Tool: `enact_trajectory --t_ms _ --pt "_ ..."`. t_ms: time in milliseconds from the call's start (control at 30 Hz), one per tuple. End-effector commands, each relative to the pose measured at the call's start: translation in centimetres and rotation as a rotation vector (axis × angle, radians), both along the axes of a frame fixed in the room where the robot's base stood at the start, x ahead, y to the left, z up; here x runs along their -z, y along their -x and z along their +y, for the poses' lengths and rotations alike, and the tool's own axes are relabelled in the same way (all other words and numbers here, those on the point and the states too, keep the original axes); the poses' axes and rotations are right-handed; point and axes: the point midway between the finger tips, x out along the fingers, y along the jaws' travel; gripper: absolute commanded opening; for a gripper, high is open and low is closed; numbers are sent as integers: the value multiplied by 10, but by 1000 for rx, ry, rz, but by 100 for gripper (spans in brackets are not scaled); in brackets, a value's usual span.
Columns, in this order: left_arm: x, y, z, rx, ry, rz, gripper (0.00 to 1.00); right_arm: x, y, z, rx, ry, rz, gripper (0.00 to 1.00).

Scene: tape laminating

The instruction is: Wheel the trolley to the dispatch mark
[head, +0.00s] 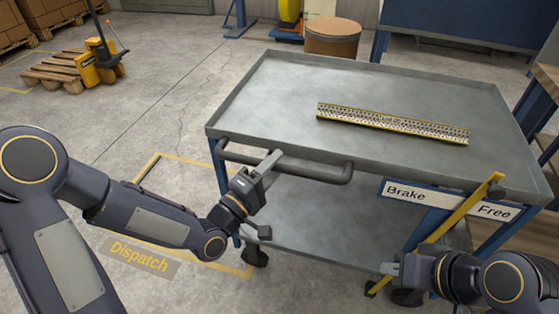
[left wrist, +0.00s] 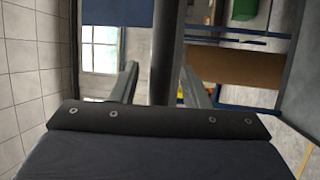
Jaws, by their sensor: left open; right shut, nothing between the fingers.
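The grey trolley (head: 290,95) stands right of centre in the head view, its tubular handle (head: 318,175) facing me. My left gripper (head: 266,168) is open at the handle's left half. In the left wrist view the dark handle bar (left wrist: 167,55) runs between the spread fingers (left wrist: 158,85). A yellow brake lever (head: 465,208) slants across a plate (head: 407,192) marked Brake and Free, its upper end leaning right. My right gripper (head: 390,268) is shut and empty beside the lever's lower part. The yellow-outlined dispatch mark (head: 158,155) is on the floor left of the trolley, partly hidden by my left arm.
A perforated yellow-edged strip (head: 390,122) lies on the trolley top. A pallet (head: 55,78) with a yellow pallet jack (head: 100,65) stands at the back left. A brown drum (head: 332,38) is behind the trolley. A wooden bench (head: 546,82) is close on the right. Floor at left is open.

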Motion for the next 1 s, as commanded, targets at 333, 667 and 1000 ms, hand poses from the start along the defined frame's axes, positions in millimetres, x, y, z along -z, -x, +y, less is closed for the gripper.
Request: enact_trajectory --t_ms 333,667,1000 --pt "-4 -17 -15 1 -2 1 41 1 0 0 0 0 0 0" --pt "-4 -17 -15 1 -2 1 19 1 0 0 0 0 0 0" --pt "-3 -17 -15 1 -2 1 0 1 0 0 0 0 0 0"
